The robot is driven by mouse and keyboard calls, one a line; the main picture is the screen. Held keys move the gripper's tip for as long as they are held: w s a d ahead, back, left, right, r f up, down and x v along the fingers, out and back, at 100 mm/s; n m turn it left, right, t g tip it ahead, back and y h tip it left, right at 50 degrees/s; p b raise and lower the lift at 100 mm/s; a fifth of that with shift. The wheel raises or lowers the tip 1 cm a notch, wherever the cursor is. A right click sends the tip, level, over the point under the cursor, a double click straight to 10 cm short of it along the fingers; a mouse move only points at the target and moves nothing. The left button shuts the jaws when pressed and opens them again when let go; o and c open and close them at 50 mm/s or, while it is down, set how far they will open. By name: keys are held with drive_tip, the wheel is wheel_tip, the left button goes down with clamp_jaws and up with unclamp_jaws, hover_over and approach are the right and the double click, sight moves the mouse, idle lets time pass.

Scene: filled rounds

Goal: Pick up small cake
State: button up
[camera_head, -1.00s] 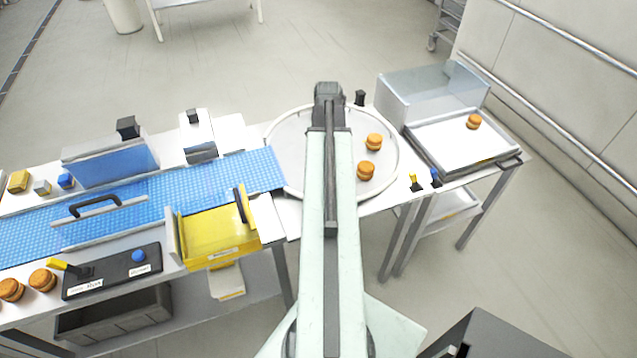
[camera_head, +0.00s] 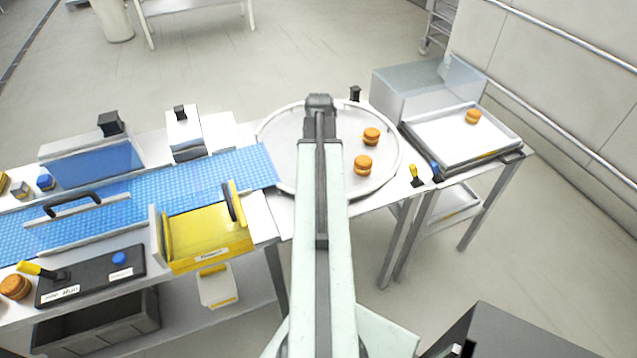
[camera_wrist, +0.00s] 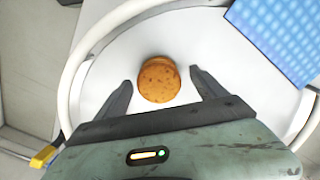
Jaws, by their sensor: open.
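Two small round orange-brown cakes with a filling line, a rear one (camera_head: 371,136) and a front one (camera_head: 363,165), sit on the white round turntable (camera_head: 285,135) in the head view, right of my arm. In the wrist view one small cake (camera_wrist: 158,80) lies on the white surface, between and slightly beyond my fingertips. I cannot tell which cake this is in the head view. My gripper (camera_wrist: 160,84) is open and empty, with a finger on each side of the cake and gaps visible. In the head view my arm hides the turntable's middle and my fingers do not show.
A blue conveyor belt (camera_head: 205,178) meets the turntable at left, with a yellow tray (camera_head: 210,237) in front. At right a tray (camera_head: 450,133) holds another cake (camera_head: 473,116); a clear guard (camera_head: 410,93) stands behind. A yellow-topped knob (camera_head: 414,172) stands near the turntable's right front.

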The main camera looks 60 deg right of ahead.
drive_tip(key=shift+f, duration=0.65)
drive_tip(key=shift+r, duration=0.2)
drive_tip(key=c, duration=0.9)
drive_tip(key=shift+c, duration=0.2)
